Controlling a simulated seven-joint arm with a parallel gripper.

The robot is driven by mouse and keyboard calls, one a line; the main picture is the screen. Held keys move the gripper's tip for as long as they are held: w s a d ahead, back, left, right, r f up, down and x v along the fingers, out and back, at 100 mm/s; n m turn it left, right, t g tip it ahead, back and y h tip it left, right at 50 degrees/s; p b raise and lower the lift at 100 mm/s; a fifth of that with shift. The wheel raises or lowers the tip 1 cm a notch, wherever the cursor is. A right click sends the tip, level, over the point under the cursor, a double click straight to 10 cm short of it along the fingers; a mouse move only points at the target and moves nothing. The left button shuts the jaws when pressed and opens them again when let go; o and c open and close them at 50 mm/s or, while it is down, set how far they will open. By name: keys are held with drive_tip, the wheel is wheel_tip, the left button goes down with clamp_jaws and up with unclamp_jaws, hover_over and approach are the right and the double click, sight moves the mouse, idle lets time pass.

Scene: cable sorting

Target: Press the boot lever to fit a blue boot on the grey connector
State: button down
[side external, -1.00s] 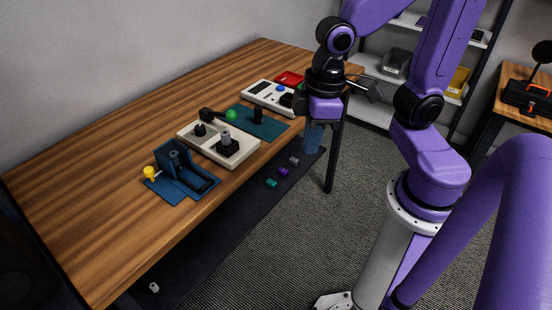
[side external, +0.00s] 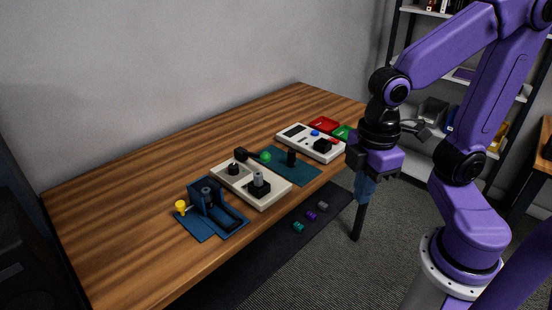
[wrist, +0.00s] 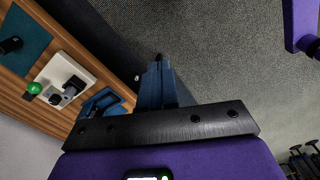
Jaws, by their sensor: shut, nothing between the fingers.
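My gripper (side external: 363,202) is shut and empty, pointing down beyond the table's front edge at the right; its blue fingers (wrist: 159,64) are together in the wrist view. A beige station (side external: 276,200) on the table holds a black lever with a green knob (side external: 265,156), also seen in the wrist view (wrist: 34,88). A grey cylinder (side external: 258,178) stands upright in a black block on this station. A blue fixture (side external: 220,220) with a yellow knob (side external: 181,206) sits to its left. I cannot tell which lever is the boot lever, and no blue boot is clear.
A teal mat (side external: 297,174) with a black post (side external: 291,158) and a white panel (side external: 297,143) lie right of the station. Red (side external: 323,124) and green (side external: 343,132) trays are behind. Grey (side external: 322,206), purple (side external: 311,216) and teal (side external: 298,227) pieces lie low before the table.

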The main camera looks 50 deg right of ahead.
drive_tip(key=w+a+r+n, duration=0.1)
drive_tip(key=w, duration=0.4)
drive_tip(key=w+a+r, duration=0.2)
drive_tip(key=w, duration=0.4)
drive_tip(key=r+n, duration=0.1)
drive_tip(key=n, duration=0.3)
hover_over(265, 154)
drive_tip(key=shift+w+d+r, duration=0.1)
drive_tip(key=shift+r, duration=0.05)
wheel_tip(265, 154, down, 14)
drive_tip(key=shift+f, duration=0.1)
